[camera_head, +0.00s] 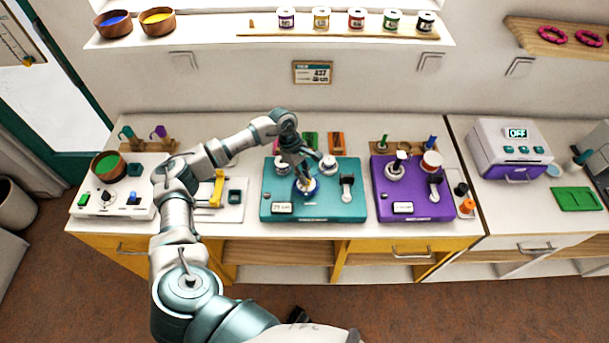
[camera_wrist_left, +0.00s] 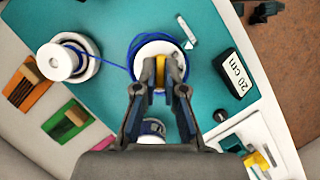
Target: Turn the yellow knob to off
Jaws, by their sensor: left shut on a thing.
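The yellow knob (camera_wrist_left: 160,71) stands upright at the centre of a white disc (camera_wrist_left: 151,49) with blue cord around it, on the teal board (camera_head: 270,212). My left gripper (camera_head: 303,180) comes down on the board from above. In the left wrist view its two fingers (camera_wrist_left: 159,77) are shut on the yellow knob, one on each side. The fingers hide most of the knob, and I cannot read its setting. In the head view the gripper covers the knob. My right gripper is in neither view.
White spools (camera_head: 328,163) and a black-topped part (camera_head: 347,181) stand close around the gripper on the teal board. A purple board (camera_head: 428,208) lies to the right, a white panel (camera_head: 97,203) to the left. A shelf with jars (camera_head: 321,18) is above.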

